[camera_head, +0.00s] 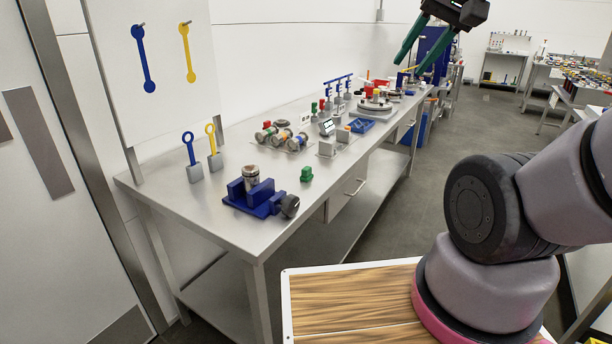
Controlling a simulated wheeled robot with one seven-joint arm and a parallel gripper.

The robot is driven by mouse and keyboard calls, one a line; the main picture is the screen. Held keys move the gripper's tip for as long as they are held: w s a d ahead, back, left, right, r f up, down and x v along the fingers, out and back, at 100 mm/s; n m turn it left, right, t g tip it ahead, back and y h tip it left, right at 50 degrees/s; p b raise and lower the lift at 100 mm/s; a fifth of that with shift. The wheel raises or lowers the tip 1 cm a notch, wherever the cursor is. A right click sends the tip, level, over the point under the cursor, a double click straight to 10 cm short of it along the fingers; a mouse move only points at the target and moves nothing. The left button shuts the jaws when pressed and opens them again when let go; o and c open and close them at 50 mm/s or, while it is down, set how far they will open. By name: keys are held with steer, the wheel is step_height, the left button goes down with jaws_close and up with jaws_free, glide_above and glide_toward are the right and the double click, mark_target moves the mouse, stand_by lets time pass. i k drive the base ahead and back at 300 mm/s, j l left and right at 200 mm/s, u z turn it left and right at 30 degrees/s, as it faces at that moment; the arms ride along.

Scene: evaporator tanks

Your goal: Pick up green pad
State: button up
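A small green block (306,174), the likeliest green pad, sits on the near part of the steel workbench (245,215), close to its front edge. It has a narrower top on a wider base. My gripper (408,67) is at the top of the head view, high up, with its two green fingers pointing down and left. The fingers are apart with nothing between them. The gripper is well away from the green block, above and to the right of it in the picture.
A blue vise (257,200) holding a metal cylinder is left of the green block. Rollers (298,142), a grey device (327,147) and a blue tray (361,125) are farther along. Bare bench surrounds the block.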

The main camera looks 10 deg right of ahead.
mark_target(307, 175)
steer(key=i+l+u, duration=0.15)
steer(key=u, duration=0.2)
steer(key=i+l+u, duration=0.1)
steer(key=l+u, duration=0.25)
steer(key=i+l+u, duration=0.1)
steer(key=u, duration=0.25)
